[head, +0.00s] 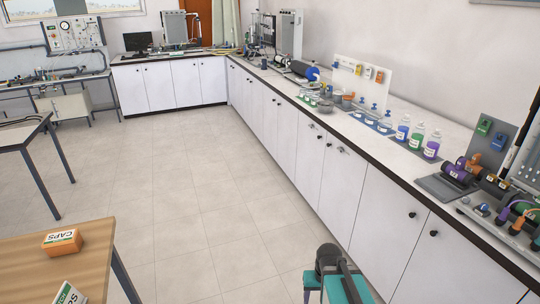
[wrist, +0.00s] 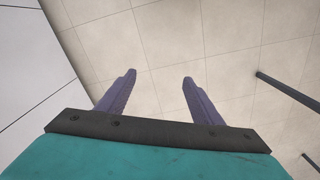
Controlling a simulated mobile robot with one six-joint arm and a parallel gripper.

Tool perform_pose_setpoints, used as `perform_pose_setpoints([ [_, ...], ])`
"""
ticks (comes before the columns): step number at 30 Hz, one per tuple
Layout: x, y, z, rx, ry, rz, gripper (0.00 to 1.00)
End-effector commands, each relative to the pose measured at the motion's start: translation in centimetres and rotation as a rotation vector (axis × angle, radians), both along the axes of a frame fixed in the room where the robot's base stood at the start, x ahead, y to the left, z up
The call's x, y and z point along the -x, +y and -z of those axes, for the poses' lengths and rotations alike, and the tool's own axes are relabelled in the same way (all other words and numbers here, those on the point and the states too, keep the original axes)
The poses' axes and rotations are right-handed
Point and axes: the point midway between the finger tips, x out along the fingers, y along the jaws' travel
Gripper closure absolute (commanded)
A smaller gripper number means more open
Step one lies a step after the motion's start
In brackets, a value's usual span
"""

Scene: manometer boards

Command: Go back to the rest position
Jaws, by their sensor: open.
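In the wrist view my gripper (wrist: 158,85) is open. Its two purple fingers stand apart with nothing between them, and the tiled floor (wrist: 160,30) shows beyond. In the head view part of my teal arm shows at the bottom, near the white cabinets; the fingertips cannot be made out there. No object is touching the fingers.
A white counter (head: 387,147) runs along the right wall with bottles, pumps and boards on it.

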Motion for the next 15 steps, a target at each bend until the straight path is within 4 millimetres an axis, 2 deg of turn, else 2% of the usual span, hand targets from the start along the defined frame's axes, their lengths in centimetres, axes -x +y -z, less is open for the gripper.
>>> perform_pose_setpoints([
  [2, 0.9, 0.7, 0.5, 0.016, 0.014, -0.013, 0.4],
  [3, 1.2, 0.5, 1.7, 0.014, 0.024, -0.009, 0.4],
  [8, 2.9, 0.5, 4.6, 0.013, 0.062, -0.009, 0.4],
  [15, 6.5, 0.4, 10.4, 0.012, 0.138, -0.009, 0.4],
])
